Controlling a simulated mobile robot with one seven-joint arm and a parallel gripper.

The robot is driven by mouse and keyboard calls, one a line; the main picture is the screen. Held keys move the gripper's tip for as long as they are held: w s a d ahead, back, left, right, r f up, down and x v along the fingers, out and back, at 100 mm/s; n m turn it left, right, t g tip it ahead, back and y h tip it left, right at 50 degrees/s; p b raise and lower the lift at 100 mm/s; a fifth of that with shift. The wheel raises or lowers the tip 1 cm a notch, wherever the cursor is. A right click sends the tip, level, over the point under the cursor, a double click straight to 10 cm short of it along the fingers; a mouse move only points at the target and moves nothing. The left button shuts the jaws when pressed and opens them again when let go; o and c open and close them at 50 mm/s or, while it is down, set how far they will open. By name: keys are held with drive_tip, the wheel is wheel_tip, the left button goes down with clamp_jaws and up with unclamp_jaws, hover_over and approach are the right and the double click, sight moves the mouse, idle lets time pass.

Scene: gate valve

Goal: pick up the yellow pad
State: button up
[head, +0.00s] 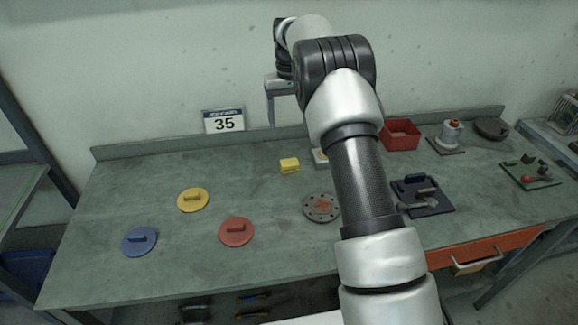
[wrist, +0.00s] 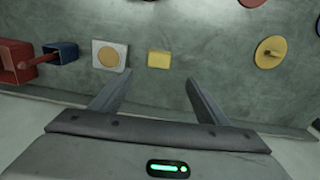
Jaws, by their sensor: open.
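Two yellow things lie on the grey-green bench. One is a round yellow disc with a raised grip bar (head: 193,200), left of centre; it also shows at the right of the wrist view (wrist: 270,52). The other is a small yellow block (head: 289,165) near the back middle, also in the wrist view (wrist: 159,59). I cannot tell by looks alone which is the pad. My gripper (wrist: 156,80) is open and empty, with the block ahead between its fingers' lines, apart from it. In the head view it hangs above the back of the bench, partly hidden by my arm.
A red disc (head: 236,231) and a blue disc (head: 139,241) lie near the yellow disc. A grey flange (head: 321,207), a dark tool mat (head: 436,209) and a red bin (head: 401,139) are farther right. A low back rail and wall sign (head: 223,121) stand behind.

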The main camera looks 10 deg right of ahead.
sight(289, 162)
drive_tip(key=f, duration=0.7)
drive_tip(key=f+p, duration=0.1)
drive_tip(key=f, duration=0.6)
drive_tip(key=shift+w+f, duration=0.2)
drive_tip(key=shift+f, duration=0.1)
drive_tip(key=c, duration=1.1)
